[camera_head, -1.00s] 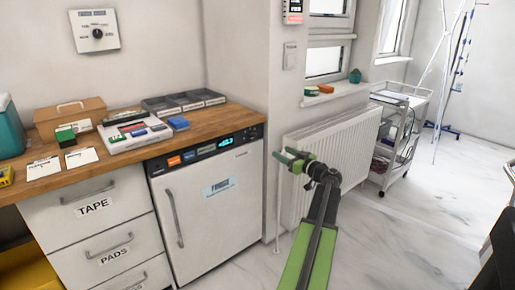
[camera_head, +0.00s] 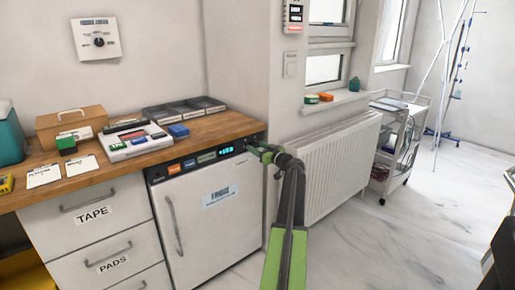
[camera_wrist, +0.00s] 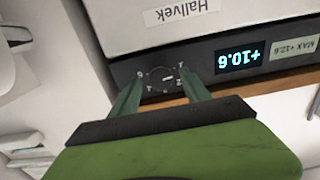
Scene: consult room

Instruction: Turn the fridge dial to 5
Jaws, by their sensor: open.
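The white fridge (camera_head: 196,222) stands under the wooden worktop, with a black control strip along its top edge. In the wrist view the fridge dial (camera_wrist: 161,78) is a dark round knob with small marks around it and a light pointer line; the setting is too small to read surely. My gripper (camera_wrist: 161,73) is open, its green fingers on either side of the dial; I cannot tell whether they touch it. The lit display (camera_wrist: 239,57) beside it appears upside down and reads +10.6. In the head view my gripper (camera_head: 262,152) covers the dial at the strip's right end.
Another dial panel (camera_head: 97,39) hangs on the wall. The worktop (camera_head: 210,127) holds trays, boxes and cards. A radiator (camera_head: 335,165) stands close on the right, below a sill with small items. A white trolley (camera_head: 398,150) is farther right. The floor in front is clear.

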